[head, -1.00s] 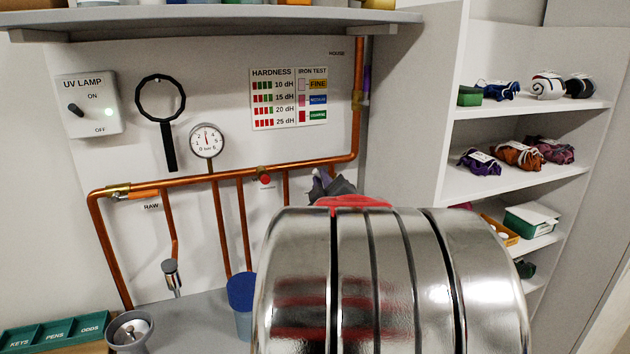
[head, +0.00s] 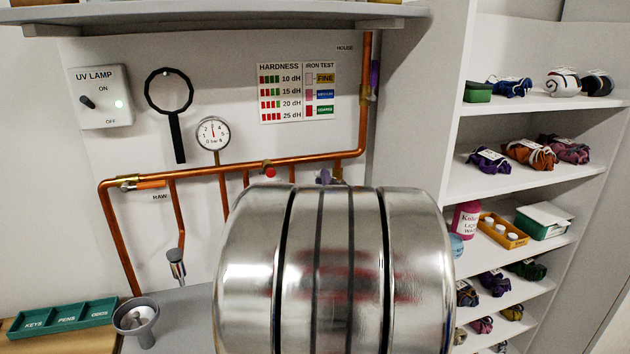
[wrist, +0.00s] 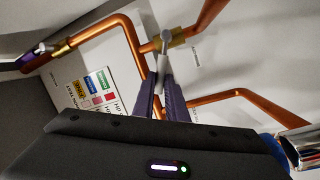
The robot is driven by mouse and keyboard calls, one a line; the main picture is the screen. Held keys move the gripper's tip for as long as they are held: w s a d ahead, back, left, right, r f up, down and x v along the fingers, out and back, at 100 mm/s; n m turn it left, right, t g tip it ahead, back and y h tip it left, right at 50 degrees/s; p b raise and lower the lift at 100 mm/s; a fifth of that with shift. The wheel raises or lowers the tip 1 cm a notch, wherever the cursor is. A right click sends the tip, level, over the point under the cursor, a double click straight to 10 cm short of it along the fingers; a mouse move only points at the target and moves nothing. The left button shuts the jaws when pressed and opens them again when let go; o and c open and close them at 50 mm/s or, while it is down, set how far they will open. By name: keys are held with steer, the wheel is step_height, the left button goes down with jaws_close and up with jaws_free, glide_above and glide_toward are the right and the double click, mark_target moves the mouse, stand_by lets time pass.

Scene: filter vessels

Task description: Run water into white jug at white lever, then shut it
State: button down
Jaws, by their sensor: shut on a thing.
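In the wrist view my gripper (wrist: 163,88) has its two dark purple-grey fingers closed around the lower end of a pale lever (wrist: 166,48). The lever belongs to a brass valve on the copper pipe, and its upper end shows above the fingertips. In the head view my gripper (head: 324,178) is a small purple-grey shape at the pipe, behind the shiny steel bulk of my own arm. I cannot see the white jug in either view. My arm hides much of the bench and the area below the valve.
Copper pipes (head: 230,167) run along the wall, with a pressure gauge (head: 213,133). A small tap (head: 176,265) and a grey funnel-like cup (head: 137,318) are at the left, beside a green tray (head: 70,315). Shelves (head: 525,185) with yarn stand right. A purple-handled valve (head: 373,80) is higher up.

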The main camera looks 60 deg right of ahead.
steer(key=shift+a+f, duration=0.1)
steer(key=shift+f, duration=0.15)
steer(key=c, duration=1.8)
jaws_free()
steer(key=shift+r, duration=0.15)
steer(key=shift+o, duration=0.2)
